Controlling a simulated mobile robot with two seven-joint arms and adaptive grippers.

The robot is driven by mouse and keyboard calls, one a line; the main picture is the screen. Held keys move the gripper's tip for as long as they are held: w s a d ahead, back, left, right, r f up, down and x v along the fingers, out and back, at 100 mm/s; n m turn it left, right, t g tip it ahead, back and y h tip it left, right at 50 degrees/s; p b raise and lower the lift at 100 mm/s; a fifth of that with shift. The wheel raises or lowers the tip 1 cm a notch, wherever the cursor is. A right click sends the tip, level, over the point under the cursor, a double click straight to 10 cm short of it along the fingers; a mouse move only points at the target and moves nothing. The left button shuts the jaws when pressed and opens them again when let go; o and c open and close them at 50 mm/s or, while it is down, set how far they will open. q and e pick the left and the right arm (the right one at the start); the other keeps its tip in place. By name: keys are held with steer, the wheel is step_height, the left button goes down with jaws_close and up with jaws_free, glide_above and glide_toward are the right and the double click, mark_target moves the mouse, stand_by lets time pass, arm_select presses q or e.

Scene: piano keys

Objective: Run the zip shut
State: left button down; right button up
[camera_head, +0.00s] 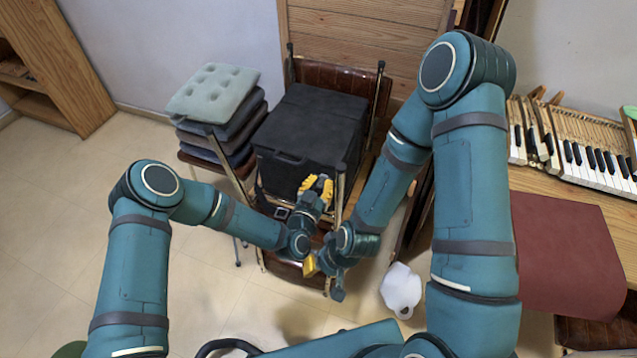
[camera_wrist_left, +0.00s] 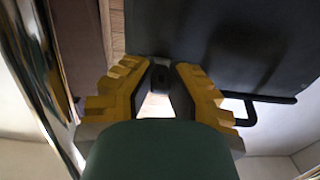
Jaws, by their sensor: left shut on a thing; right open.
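A black boxy bag (camera_head: 312,128) stands on a chair in the head view. In the left wrist view its dark side (camera_wrist_left: 225,45) fills the upper right. My left gripper (camera_head: 316,187) is at the bag's lower front edge. In the left wrist view its yellow fingers (camera_wrist_left: 162,78) are closed in on a small dark piece (camera_wrist_left: 160,74), which looks like the zip's pull. The zip's track cannot be made out. My right gripper (camera_head: 312,265) is open, below the left one and apart from the bag; its fingers are partly hidden by my arm.
Stacked cushions (camera_head: 213,95) lie on a chair left of the bag. Metal chair legs stand close around my grippers. A white jug-like object (camera_head: 401,291) lies on the floor. Piano keys (camera_head: 590,165) rest on a wooden bench at right. The floor at left is clear.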

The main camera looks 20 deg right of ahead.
arm_select(q)
steer(key=c, duration=0.9)
jaws_free()
steer(key=shift+s+d+r, duration=0.15)
steer(key=shift+d, duration=0.2)
steer(key=shift+a, duration=0.1)
steer(key=shift+s+a, duration=0.15)
steer(key=v, duration=1.1)
steer(key=shift+s+a, duration=0.1)
steer(key=shift+s, duration=0.15)
steer(key=s+a+f+n+g+y, duration=0.2)
steer(key=a+f+n+g+y, duration=0.15)
steer(key=a+f+g, duration=0.5)
steer(key=s+a+r+n+g+y, duration=0.1)
steer(key=s+a, duration=0.2)
steer(key=s+a+n+g+y, duration=0.1)
steer(key=s+a+n+g, duration=0.1)
steer(key=s+a, duration=0.1)
steer(key=s+a+r+n+g+y, duration=0.1)
steer(key=s+a+n, duration=0.1)
steer(key=s+a, duration=0.1)
steer(key=shift+s+a+r+n+g, duration=0.1)
steer(key=shift+a+r+n+g, duration=0.2)
steer(key=shift+a, duration=0.45)
